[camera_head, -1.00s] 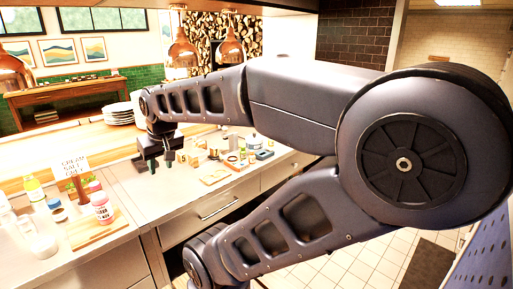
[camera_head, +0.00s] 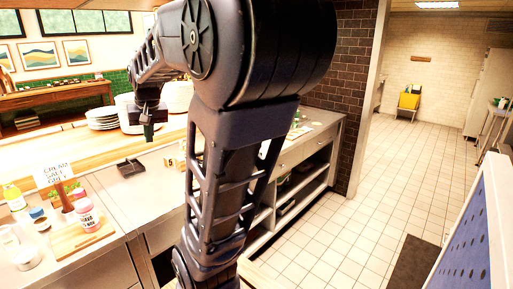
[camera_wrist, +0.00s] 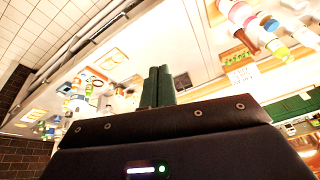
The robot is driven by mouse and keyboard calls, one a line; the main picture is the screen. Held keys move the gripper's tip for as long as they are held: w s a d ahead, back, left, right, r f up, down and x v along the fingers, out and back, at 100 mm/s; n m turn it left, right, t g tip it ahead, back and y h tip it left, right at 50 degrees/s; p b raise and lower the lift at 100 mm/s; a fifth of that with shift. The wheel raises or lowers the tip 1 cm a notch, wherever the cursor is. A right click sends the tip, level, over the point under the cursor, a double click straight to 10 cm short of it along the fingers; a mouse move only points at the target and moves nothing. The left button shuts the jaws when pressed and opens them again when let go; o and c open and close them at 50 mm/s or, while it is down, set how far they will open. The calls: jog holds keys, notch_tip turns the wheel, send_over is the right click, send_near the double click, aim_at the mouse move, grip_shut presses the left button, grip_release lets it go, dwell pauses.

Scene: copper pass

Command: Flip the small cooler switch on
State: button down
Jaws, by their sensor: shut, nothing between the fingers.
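I cannot make out a cooler or its switch in either view. My gripper (camera_head: 147,118) hangs at the left in the head view, above the counter and in front of the stacked plates. In the wrist view, its two dark green fingers (camera_wrist: 158,80) are together with nothing between them. They appear apart from any surface. My arm hides the middle of the counter in the head view.
A black tray (camera_head: 130,168) lies on the steel counter. Plates (camera_head: 103,122) stand on the wooden ledge. The tiled floor (camera_head: 360,225) at right is mostly clear.

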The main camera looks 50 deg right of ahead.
jog(key=w+d+m, duration=0.3)
jog(key=w+d, duration=0.2)
jog(key=d, duration=0.5)
jog(key=w+d+m+g, duration=0.1)
jog(key=w+d+m, duration=0.1)
jog(key=w+d, duration=0.6)
jog(key=w+d+m, duration=0.3)
jog(key=d, duration=0.9)
jog(key=s+d+f+m, duration=0.1)
jog(key=d+f, duration=0.4)
jog(key=d, duration=0.7)
jog(key=s+d+f+m, duration=0.2)
jog(key=d+f, duration=0.4)
jog(key=d, duration=0.6)
jog(key=s+d+f+m, duration=0.2)
jog(key=d+f, duration=0.3)
jog(key=d, duration=0.7)
jog(key=shift+s+f+m+g, duration=0.25)
jog(key=shift+m+g, duration=0.15)
jog(key=shift+m, duration=0.3)
jog(key=shift+f, duration=0.1)
jog(key=w+f, duration=0.1)
jog(key=f, duration=0.8)
jog(key=w+f, duration=0.1)
jog(key=f, duration=0.3)
jog(key=shift+w+f, duration=0.25)
jog(key=shift+w, duration=0.1)
